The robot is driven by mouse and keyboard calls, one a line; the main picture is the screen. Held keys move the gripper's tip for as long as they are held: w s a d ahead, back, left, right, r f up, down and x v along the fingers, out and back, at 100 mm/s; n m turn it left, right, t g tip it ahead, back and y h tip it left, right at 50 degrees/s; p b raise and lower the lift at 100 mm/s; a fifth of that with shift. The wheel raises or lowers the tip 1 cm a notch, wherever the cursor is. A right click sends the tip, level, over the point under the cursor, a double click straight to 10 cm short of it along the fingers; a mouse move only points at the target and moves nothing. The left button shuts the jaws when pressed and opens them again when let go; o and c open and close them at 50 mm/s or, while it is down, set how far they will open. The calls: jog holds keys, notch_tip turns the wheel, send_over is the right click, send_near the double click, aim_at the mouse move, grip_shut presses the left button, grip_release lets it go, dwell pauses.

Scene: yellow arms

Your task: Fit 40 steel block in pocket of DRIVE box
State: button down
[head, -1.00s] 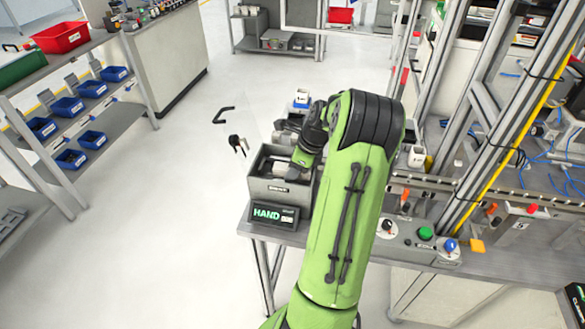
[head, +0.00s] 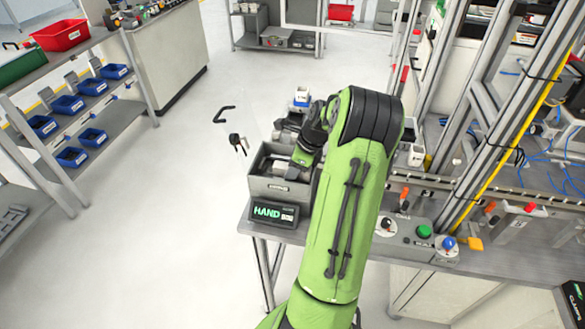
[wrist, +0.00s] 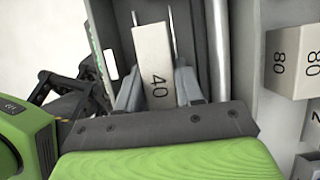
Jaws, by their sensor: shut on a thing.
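A pale steel block (wrist: 155,60) marked 40 shows upright in the wrist view. My gripper (wrist: 158,85) is shut on it, with a grey finger on each side. In the head view my gripper (head: 302,158) is inside or just over a grey open-topped box (head: 280,188) on the bench corner. Two thin rods stand by the block's far end. No pocket shows clearly, and whether the block touches the box bottom is hidden.
Blocks marked 80 (wrist: 285,62) stand at the right in the wrist view, beside a grey wall. A HAND display (head: 272,214) sits before the box. A button panel (head: 415,238) is on the bench (head: 480,262) to the right. Open floor lies left.

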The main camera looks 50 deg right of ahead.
jog(key=shift+f, duration=0.35)
dwell(0.4)
jog(key=c, duration=0.8)
grip_release()
jog(key=shift+o, duration=0.8)
jog(key=shift+f, duration=0.1)
notch_tip(320, 180, up, 7)
jog(key=p, duration=0.8)
jog(key=shift+r, duration=0.2)
jog(key=shift+f, duration=0.1)
